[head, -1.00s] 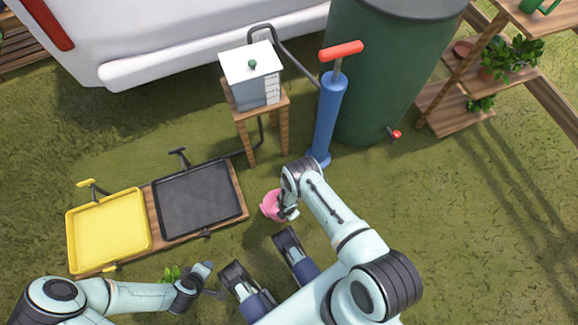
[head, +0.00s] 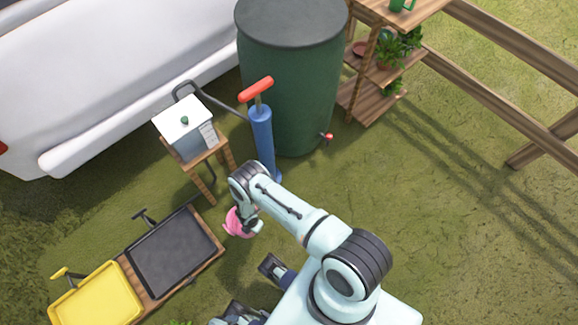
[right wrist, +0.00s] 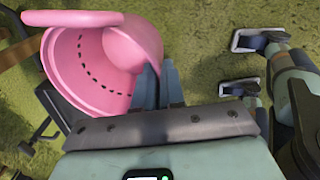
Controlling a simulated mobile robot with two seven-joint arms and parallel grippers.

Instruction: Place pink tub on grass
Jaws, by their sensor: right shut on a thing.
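The pink tub (head: 238,222) is a round pink container, held off to the side of my right gripper (head: 250,226) in the head view. In the right wrist view the tub (right wrist: 92,62) is tilted with its hollow inside showing, and a row of dark slots runs along its inner wall. My right gripper (right wrist: 160,84) is shut on the tub's wall at its right side. The grass (head: 440,230) spreads under and around the tub. How high the tub is above the grass is hard to tell. My left gripper is out of the head view.
A yellow tray (head: 97,297) and a black tray (head: 172,252) sit on a wooden board at the lower left. A blue pump (head: 262,140), a small table with a white-lidded box (head: 186,130) and a green barrel (head: 290,90) stand behind. Open grass lies to the right.

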